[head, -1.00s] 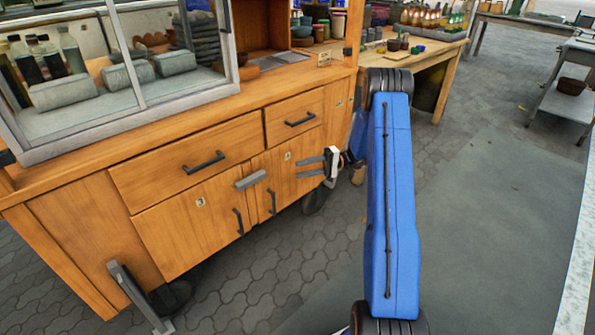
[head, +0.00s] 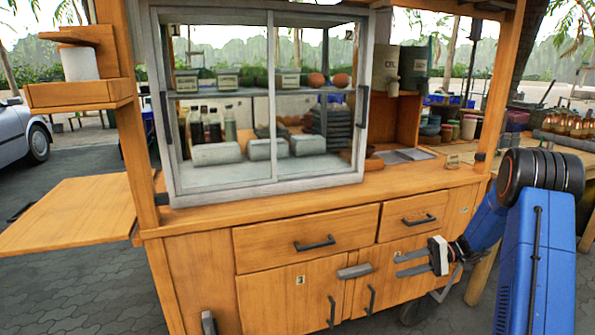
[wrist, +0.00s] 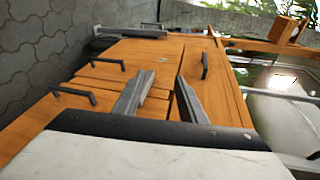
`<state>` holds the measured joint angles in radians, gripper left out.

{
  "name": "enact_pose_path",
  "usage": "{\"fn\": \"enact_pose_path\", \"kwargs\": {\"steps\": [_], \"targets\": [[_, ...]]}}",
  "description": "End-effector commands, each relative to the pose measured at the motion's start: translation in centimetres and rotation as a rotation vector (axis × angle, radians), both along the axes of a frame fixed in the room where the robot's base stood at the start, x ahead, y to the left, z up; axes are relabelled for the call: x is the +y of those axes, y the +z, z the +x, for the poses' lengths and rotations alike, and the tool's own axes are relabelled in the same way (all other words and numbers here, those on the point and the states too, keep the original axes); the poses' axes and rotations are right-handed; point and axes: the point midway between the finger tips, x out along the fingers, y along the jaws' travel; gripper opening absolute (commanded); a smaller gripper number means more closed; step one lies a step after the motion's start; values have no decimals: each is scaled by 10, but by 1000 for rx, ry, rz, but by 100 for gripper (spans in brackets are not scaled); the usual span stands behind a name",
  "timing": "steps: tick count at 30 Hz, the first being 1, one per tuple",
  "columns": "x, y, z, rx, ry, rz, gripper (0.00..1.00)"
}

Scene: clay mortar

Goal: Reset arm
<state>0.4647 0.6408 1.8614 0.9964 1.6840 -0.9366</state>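My gripper (head: 397,266) is in front of the wooden food cart (head: 190,262), near its lower right doors and drawer. Its two grey fingers point left in the head view and are apart, with nothing between them. In the wrist view the open fingers of my gripper (wrist: 165,85) show against the cart's wooden front, which appears tilted. My blue arm rises at the right of the head view and bends back down to the gripper. Whether the fingers touch the cart cannot be told.
The cart has a glass case (head: 262,110) with bottles, grey rolls and shelves. Below are a wide drawer (head: 305,240), a smaller drawer (head: 408,217) and doors with dark handles. A side shelf (head: 70,215) sticks out left. A table with jars and bottles stands right. Paving lies at the lower left.

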Motion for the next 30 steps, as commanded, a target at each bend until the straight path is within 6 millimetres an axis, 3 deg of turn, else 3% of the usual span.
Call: {"fn": "enact_pose_path", "kwargs": {"steps": [3,12,30], "targets": [[20,25,-20,11,36,-85,38],[57,69,-77,36,98,-304,38],[98,127,-200,-13,107,-737,38]]}}
